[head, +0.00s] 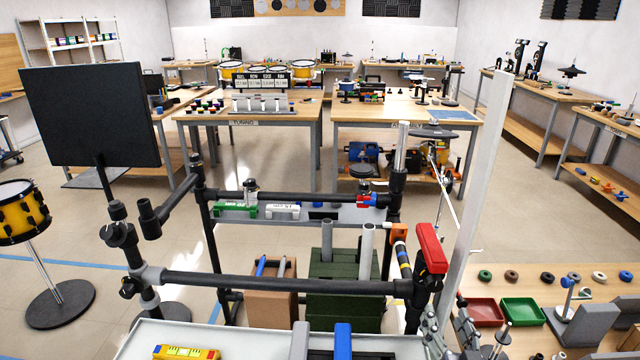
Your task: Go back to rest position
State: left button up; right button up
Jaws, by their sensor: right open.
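The task names no object apart from my arms. My right gripper (450,332) shows at the bottom edge, right of centre, its two grey fingers spread apart with nothing seen between them. It is in front of the right end of a black tube rack, between a pale tray and a wooden bench. The rest of that arm is out of the picture. My left gripper is not in the head view.
The black tube rack (280,285) stands close ahead, with a red part (431,248) at its right. A pale tray (135,343) holds a yellow level (186,352). Right are red (482,312) and green (524,311) trays on a bench. A yellow drum (20,215) stands left.

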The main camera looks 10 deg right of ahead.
jog(key=s+a+f+n+g+y, duration=0.55)
jog(key=a+f, duration=0.25)
jog(key=a, duration=0.3)
jog(key=s+a+f+n+g+h, duration=0.15)
jog(key=s+g, duration=0.25)
jog(key=s, duration=0.5)
jog(key=s+a+f+g, duration=0.25)
jog(key=s+g, duration=0.25)
jog(key=s, duration=0.4)
notch_tip(320, 180, down, 28)
jog(key=s, duration=0.3)
jog(key=s+d+f+g, duration=0.1)
jog(key=s+f, duration=0.6)
jog(key=s, duration=0.1)
jog(key=s+d+f+g, duration=0.1)
jog(key=s+d+f, duration=0.1)
jog(key=s+f, duration=0.5)
jog(key=shift+s+d+f, duration=0.25)
jog(key=shift+s+f, duration=0.05)
jog(key=shift+s, duration=0.05)
